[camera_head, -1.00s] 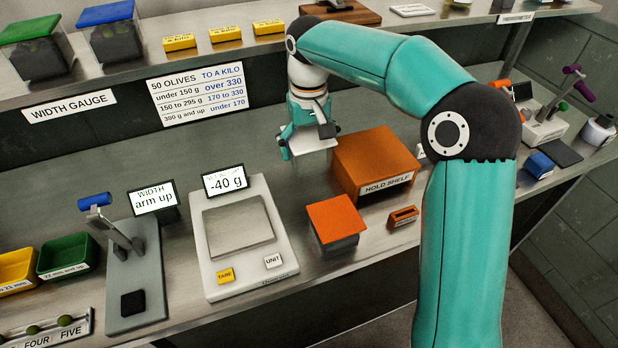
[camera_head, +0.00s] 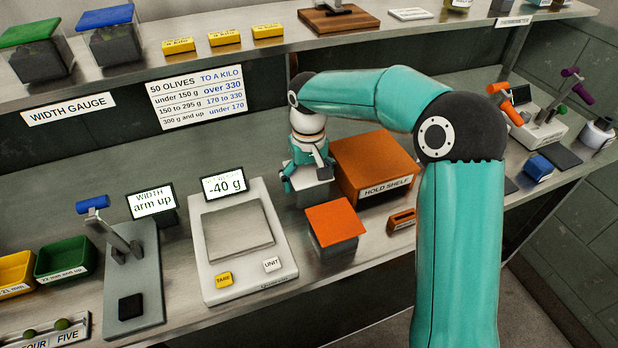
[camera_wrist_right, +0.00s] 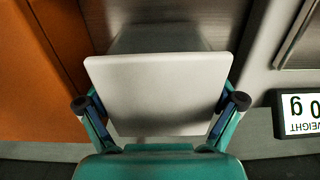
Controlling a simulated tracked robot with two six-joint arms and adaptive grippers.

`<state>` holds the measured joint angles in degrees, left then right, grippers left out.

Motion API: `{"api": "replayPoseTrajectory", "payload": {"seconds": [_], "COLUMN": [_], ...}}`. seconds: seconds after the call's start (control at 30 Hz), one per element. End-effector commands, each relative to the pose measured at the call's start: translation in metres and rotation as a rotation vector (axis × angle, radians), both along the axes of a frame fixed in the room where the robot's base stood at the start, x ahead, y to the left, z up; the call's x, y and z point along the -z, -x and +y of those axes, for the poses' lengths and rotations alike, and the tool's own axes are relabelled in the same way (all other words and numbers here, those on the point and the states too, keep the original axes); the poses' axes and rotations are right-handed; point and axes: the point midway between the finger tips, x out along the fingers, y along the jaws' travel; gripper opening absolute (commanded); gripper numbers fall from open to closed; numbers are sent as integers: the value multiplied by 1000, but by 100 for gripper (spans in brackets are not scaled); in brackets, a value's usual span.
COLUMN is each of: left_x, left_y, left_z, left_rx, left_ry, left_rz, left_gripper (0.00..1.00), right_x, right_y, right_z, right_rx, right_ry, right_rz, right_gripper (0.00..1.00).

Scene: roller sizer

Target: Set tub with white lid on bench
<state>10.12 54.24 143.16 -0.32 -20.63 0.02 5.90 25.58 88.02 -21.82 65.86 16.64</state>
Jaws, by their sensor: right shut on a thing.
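The tub with the white lid (camera_head: 314,174) is in my right gripper (camera_head: 306,172), low over the steel bench (camera_head: 180,260), between the scale and the hold shelf. In the right wrist view the white lid (camera_wrist_right: 160,92) fills the space between the two fingers (camera_wrist_right: 160,102), one pressed on each side. My left gripper is not in view.
A scale (camera_head: 265,262) reading -40 g stands left of the held tub. The orange hold shelf (camera_head: 375,160) is close on its right. An orange-lidded tub (camera_head: 334,222) stands just in front. An upper shelf (camera_head: 215,60) runs behind.

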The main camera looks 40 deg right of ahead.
Motion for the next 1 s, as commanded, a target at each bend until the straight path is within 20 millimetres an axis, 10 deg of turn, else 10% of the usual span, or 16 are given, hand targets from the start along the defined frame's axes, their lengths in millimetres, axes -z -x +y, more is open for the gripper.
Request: {"api": "replayPoseTrajectory", "payload": {"seconds": [0.07, 0.1, 0.57, 1.0], "left_x": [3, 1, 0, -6], "left_y": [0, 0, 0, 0], "left_z": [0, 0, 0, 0], "left_rx": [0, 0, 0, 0], "left_ry": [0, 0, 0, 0], "left_rz": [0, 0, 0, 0], "left_gripper": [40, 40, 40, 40], "right_x": [3, 2, -5, -83], "right_y": [0, 0, -1, -2], "right_z": [0, 0, 0, 1], "right_rx": [0, 0, -1, -2], "right_ry": [0, 0, 0, 0], "right_rz": [0, 0, -2, -5], "right_gripper": [63, 99, 100, 100]}}
